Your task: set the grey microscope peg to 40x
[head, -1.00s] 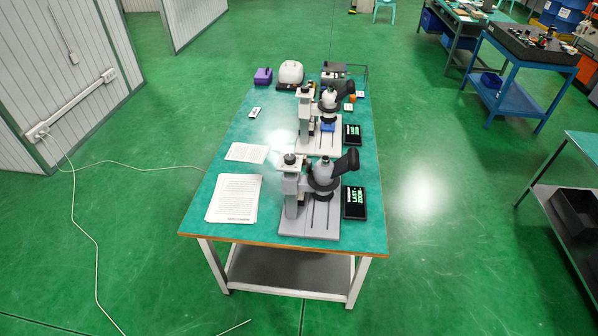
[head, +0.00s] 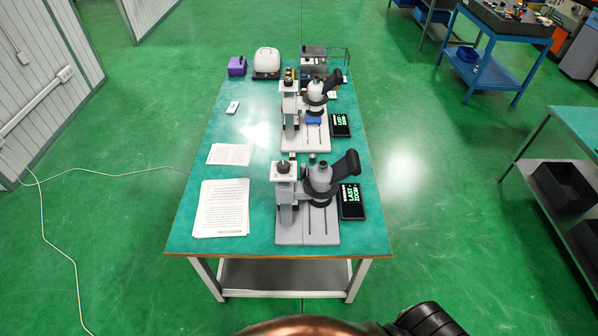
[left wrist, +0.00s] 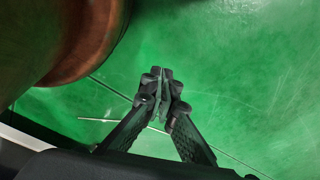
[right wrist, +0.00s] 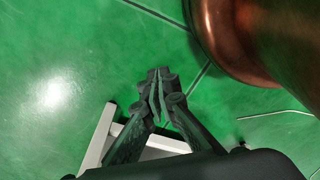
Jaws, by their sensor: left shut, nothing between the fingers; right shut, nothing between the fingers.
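A grey microscope (head: 318,178) with a black eyepiece stands upright near the front of the green-topped table (head: 262,240). A small black screen (head: 351,201) with green text reading "LAST ZOOM" lies to its right. A second microscope, with a white base (head: 300,140) and a blue block on it, stands behind, with another screen (head: 340,126) beside it. I cannot make out any zoom marking. My left gripper (left wrist: 163,82) is shut and empty above the green floor. My right gripper (right wrist: 158,80) is shut and empty, also above the floor, near a pale frame. Both are away from the microscopes.
Printed sheets (head: 221,208) lie on the table's left half, a smaller sheet (head: 230,154) behind. A purple box (head: 237,66) and a white device (head: 267,62) stand at the far end. A blue workbench (head: 487,60) is at the right rear.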

